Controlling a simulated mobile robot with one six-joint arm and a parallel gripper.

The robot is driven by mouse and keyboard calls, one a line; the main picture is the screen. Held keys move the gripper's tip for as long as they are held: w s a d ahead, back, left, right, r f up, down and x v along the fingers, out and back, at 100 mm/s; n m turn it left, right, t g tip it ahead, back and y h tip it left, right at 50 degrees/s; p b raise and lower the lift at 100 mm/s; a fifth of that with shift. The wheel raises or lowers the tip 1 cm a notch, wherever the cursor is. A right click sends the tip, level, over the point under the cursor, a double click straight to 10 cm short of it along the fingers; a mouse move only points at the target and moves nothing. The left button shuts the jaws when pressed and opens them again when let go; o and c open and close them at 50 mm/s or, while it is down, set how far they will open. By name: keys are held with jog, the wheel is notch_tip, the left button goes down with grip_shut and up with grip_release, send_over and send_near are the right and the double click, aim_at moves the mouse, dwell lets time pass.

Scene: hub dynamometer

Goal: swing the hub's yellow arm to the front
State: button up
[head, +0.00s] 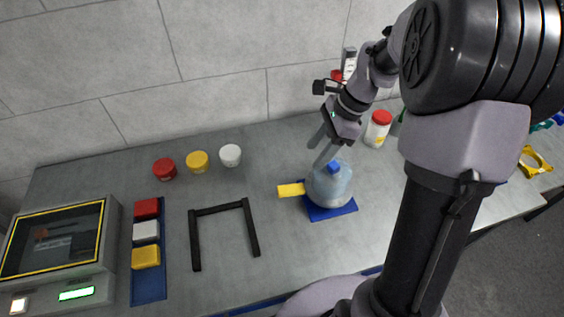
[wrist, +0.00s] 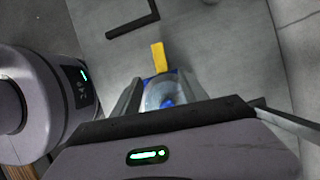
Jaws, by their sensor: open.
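The hub (head: 329,187) is a clear bluish dome with a blue cap on top, standing on a blue base plate (head: 333,213). Its yellow arm (head: 291,190) sticks out to the left in the head view. In the wrist view the hub (wrist: 160,95) shows between my fingers, and the yellow arm (wrist: 159,57) points up the picture, beyond the fingertips. My gripper (head: 320,148) is open and empty, tilted down just above and behind the hub, close to the cap. Whether a finger touches the hub cannot be told.
A black U-shaped frame (head: 221,209) lies left of the hub. Red (head: 164,169), yellow (head: 197,161) and white (head: 230,155) round pieces stand behind it. A blue tray (head: 149,284) with coloured blocks and a screen unit (head: 60,245) stand far left. A red-lidded jar (head: 378,129) stands behind right.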

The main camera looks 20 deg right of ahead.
aim_at(291, 188)
jog(key=b+x, duration=0.5)
jog(key=x, duration=1)
jog(key=shift+f+b, duration=0.1)
jog(key=shift+b, duration=0.3)
jog(key=shift+c, duration=0.4)
grip_shut()
